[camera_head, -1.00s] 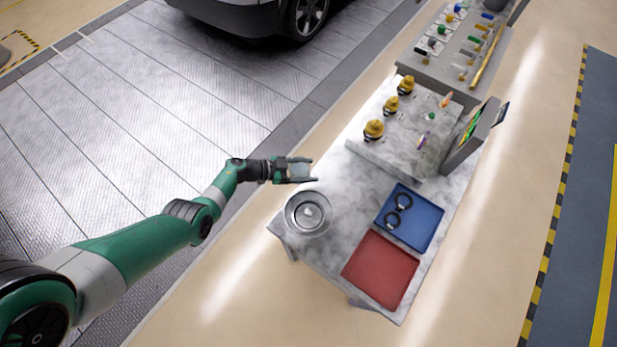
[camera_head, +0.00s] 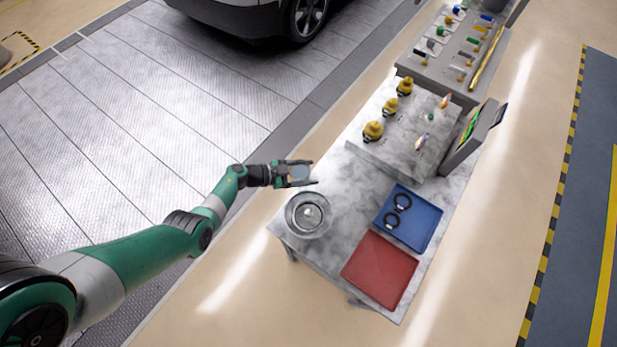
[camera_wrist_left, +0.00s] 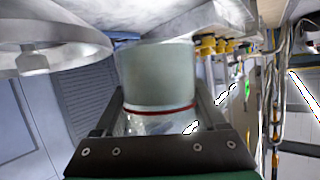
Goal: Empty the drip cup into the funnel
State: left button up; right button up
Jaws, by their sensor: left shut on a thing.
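My left gripper (camera_head: 301,173) is shut on the drip cup (camera_head: 299,172), a small clear, pale cup between its two fingers. In the left wrist view the cup (camera_wrist_left: 158,80) shows a red band near its lower part, between the fingers (camera_wrist_left: 157,118). The funnel (camera_head: 307,214) is a round grey metal bowl at the table's near left corner. The cup is held a little beyond the funnel in the head view, apart from it. In the left wrist view the funnel's rim (camera_wrist_left: 60,42) is at upper left. Liquid inside the cup cannot be made out. My right gripper is not in view.
A blue tray (camera_head: 425,232) with two black rings and a red tray (camera_head: 379,270) lie on the marble table (camera_head: 338,240). Yellow-capped fittings (camera_head: 373,131) stand on a raised slab behind, beside a small screen (camera_head: 470,135). Bare tabletop lies between funnel and trays.

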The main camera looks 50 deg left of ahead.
pick_arm(q)
jog(key=shift+s+d+r+m+y, duration=0.15)
jog(key=shift+d+r+m+y, duration=0.2)
jog(key=shift+m, duration=0.25)
dwell(0.5)
jog(key=shift+s+d+r+m+t+y, duration=0.2)
jog(key=shift+d+r+m+t+y, duration=0.15)
jog(key=shift+d+m, duration=0.2)
dwell(0.5)
jog(key=shift+s+d+r+m+t+y+b, duration=0.2)
jog(key=shift+d+r+m+t+b, duration=0.1)
jog(key=shift+d+m+b, duration=0.15)
jog(key=shift+s+d+r+m+t+y+b, duration=0.2)
jog(key=shift+d+r+m+b, duration=0.1)
jog(key=shift+m+b, duration=0.2)
dwell(0.8)
jog(key=shift+d+f+m+t+y+b, duration=0.2)
jog(key=shift+f+m+y+b, duration=0.4)
jog(key=shift+b, duration=1.4)
jog(key=shift+f+m+t+b, duration=0.15)
jog(key=shift+m+t+b, duration=0.4)
jog(key=shift+b, duration=1.65)
jog(key=shift+a+m, duration=0.1)
jog(key=shift+m, duration=0.15)
jog(key=shift+r+b, duration=0.25)
jog(key=shift+b, duration=0.5)
jog(key=shift+r+m+b, duration=0.15)
jog(key=shift+m+b, duration=0.35)
jog(key=shift+b, duration=0.2)
